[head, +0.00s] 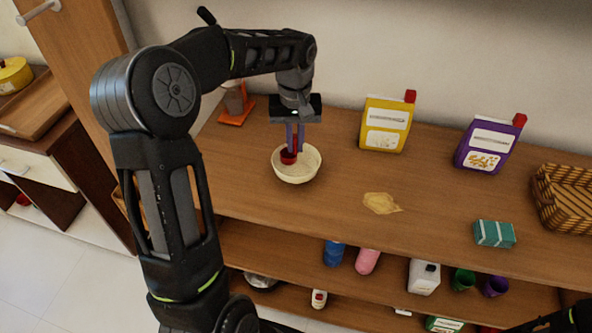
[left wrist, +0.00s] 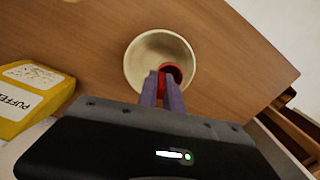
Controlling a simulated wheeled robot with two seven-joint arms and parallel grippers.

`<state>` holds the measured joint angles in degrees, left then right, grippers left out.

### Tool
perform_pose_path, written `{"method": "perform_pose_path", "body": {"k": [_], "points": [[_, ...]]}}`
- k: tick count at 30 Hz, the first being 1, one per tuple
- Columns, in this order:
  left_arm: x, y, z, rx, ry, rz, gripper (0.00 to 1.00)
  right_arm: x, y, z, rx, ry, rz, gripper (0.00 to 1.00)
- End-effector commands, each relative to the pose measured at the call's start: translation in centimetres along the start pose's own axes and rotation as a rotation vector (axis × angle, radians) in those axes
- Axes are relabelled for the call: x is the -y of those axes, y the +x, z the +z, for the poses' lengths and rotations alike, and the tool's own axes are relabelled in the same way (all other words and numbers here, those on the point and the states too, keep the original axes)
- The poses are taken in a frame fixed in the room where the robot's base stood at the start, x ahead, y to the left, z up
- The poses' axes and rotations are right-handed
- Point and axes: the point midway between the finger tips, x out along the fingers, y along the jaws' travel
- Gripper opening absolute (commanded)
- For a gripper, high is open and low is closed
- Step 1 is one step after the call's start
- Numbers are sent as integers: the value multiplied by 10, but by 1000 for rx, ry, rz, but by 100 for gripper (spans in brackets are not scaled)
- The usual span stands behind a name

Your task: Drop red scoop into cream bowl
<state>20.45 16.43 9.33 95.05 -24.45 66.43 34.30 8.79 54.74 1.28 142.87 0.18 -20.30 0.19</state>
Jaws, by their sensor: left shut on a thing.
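The cream bowl (head: 298,173) stands upright on the wooden counter near the wall, and it also shows in the left wrist view (left wrist: 138,66). The red scoop (head: 288,157) is over the bowl's left part in the head view; its round red cup also shows in the left wrist view (left wrist: 173,71). My left gripper (head: 295,148) points down over the bowl and is shut on the scoop. I cannot tell whether the scoop touches the bowl's inside. My right gripper is not clearly seen; only a dark part of my right arm shows at the bottom right corner.
A tan flat patch (head: 381,203), a teal box (head: 494,233) and a woven basket (head: 566,198) are farther right. An orange item (head: 237,110) lies behind left.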

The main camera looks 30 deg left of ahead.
Motion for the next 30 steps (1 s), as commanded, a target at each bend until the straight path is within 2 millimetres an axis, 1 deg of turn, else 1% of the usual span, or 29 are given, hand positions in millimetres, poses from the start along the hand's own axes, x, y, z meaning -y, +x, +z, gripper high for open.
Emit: {"method": "perform_pose_path", "body": {"k": [2, 3, 12, 20, 23, 26, 30], "points": [[0, 0, 0, 0, 0, 0, 0, 0, 0, 0, 0, 0, 0, 36], [0, 0, 0, 0, 0, 0, 11, 0, 0, 0, 0, 0, 0, 36], [0, 0, 0, 0, 0, 0, 36, 0, 0, 0, 0, 0, 0, 36], [0, -1, 0, 0, 0, 0, 36, 0, 0, 0, 0, 0, 1, 36], [0, -5, 0, -1, 0, 0, 36, 0, 1, 0, 0, 0, 0, 36], [-1, -15, -1, -4, 0, 2, 36, -1, 2, 0, 0, 0, 0, 36], [-1, -37, -1, -5, 0, 1, 36, -2, 4, 0, -1, -1, -1, 36]]}}
